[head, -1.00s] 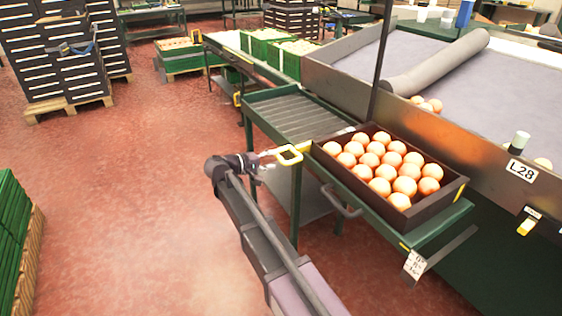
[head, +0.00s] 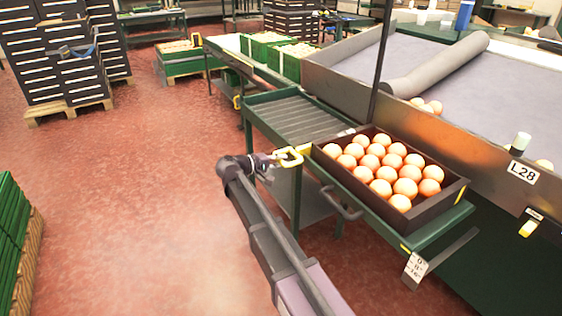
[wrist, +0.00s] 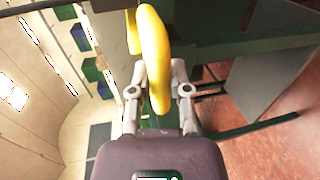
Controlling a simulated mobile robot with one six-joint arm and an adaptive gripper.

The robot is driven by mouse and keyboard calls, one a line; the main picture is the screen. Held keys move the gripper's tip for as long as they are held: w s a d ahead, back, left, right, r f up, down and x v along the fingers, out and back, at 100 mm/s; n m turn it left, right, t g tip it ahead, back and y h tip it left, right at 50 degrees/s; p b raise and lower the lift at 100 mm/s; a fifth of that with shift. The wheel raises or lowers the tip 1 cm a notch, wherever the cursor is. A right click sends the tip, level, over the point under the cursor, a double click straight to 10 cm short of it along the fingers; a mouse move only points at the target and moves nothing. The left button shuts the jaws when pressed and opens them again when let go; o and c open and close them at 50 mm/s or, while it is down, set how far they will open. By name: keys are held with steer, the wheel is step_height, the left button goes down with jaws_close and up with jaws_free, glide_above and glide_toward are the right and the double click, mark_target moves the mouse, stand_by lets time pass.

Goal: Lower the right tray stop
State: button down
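The right tray stop's yellow loop handle (head: 291,156) sticks out at the left edge of the green stand, near the crate's left corner. My gripper (head: 274,161) is at the handle's left end, having reached it from the left. In the wrist view the yellow handle (wrist: 155,50) passes between the two grey fingers of my gripper (wrist: 158,68). The fingers stand apart on either side of it, and a slim gap shows beside the handle. Firm contact is not clear. The stop's bar is mostly hidden by the crate.
A metal grab rail (head: 340,204) juts out below. An empty ribbed tray section (head: 300,118) lies behind. The red floor (head: 130,190) at left is clear.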

step_height(320, 180, down, 5)
steer(key=b, duration=0.5)
steer(key=shift+d, duration=0.1)
stand_by(0.4)
steer(key=c, duration=0.6)
jaws_free()
steer(key=shift+o, duration=0.2)
